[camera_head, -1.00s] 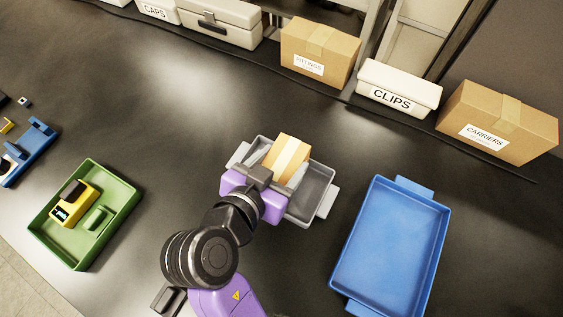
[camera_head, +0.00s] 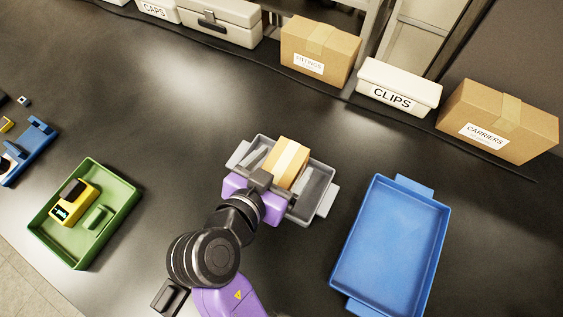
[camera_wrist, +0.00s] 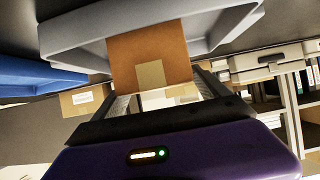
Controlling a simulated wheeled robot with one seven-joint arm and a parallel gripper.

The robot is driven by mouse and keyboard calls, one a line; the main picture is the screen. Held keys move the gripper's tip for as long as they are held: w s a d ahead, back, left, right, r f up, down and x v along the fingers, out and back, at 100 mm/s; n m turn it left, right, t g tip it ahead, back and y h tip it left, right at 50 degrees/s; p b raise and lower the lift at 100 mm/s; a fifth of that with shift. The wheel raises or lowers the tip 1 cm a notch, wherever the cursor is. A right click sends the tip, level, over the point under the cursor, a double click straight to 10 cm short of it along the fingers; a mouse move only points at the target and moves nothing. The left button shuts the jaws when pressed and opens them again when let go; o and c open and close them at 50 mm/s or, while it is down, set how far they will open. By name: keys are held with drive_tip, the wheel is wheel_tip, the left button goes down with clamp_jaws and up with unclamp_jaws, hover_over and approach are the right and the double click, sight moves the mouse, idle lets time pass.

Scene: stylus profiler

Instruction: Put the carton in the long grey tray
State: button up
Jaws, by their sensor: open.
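The carton (camera_head: 287,163) is a small tan box with a pale tape strip. In the head view it stands in the long grey tray (camera_head: 319,193), near its middle. My gripper (camera_head: 264,179) is over the near side of the tray, right by the carton. In the wrist view the carton (camera_wrist: 150,52) is in front of the gripper (camera_wrist: 164,92), with the grey tray (camera_wrist: 75,38) around it. The fingers are open, one on each side of the carton's end. The carton's contact with the tray floor is hidden.
A blue tray (camera_head: 391,247) lies empty to the right. A green tray (camera_head: 118,178) with a yellow device (camera_head: 75,203) lies to the left. Boxes, among them the clips box (camera_head: 398,88) and the carriers box (camera_head: 497,122), line the back. Dark bench is clear between the trays.

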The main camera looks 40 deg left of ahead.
drive_tip(key=shift+s+r, duration=0.1)
drive_tip(key=shift+r, duration=0.2)
drive_tip(key=p+v, duration=0.5)
drive_tip(key=v, duration=0.6)
drive_tip(key=shift+s+p, duration=0.3)
drive_tip(key=shift+s, duration=0.05)
